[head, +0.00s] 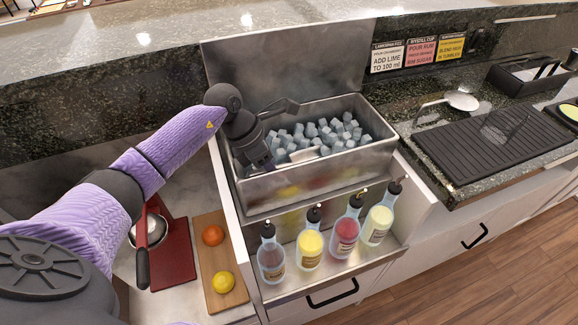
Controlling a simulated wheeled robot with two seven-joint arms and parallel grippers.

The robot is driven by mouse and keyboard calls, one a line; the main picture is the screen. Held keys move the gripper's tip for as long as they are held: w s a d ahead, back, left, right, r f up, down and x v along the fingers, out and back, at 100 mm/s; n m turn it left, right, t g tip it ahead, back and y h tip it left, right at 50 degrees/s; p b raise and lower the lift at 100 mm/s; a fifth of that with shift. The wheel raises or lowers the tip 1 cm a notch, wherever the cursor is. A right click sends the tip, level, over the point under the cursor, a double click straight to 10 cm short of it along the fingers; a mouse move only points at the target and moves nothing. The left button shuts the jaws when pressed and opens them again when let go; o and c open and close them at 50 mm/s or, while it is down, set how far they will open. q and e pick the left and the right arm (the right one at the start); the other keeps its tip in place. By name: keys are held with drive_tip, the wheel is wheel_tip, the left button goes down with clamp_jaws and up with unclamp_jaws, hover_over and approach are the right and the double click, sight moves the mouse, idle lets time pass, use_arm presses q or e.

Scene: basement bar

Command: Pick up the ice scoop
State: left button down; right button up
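The steel ice bin (318,176) is full of pale ice cubes (330,132), its lid raised behind it. A light, flat metal piece (304,153) lies among the cubes near the bin's front left; it looks like part of the ice scoop, and the rest is hidden. My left gripper (266,160) is over the left end of the bin, pointing down, close beside that piece. A dark grey jointed part (285,107) sticks out near it. My own wrist hides the fingertips, so I cannot tell whether it grips anything. My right gripper is out of view.
Several pour-spout bottles (311,246) stand in the rack before the bin. An orange (213,235) and a lemon (223,282) lie on a wooden board (226,256) at left. A metal spoon-like utensil (461,100) and black drain mat (480,145) are on the right counter.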

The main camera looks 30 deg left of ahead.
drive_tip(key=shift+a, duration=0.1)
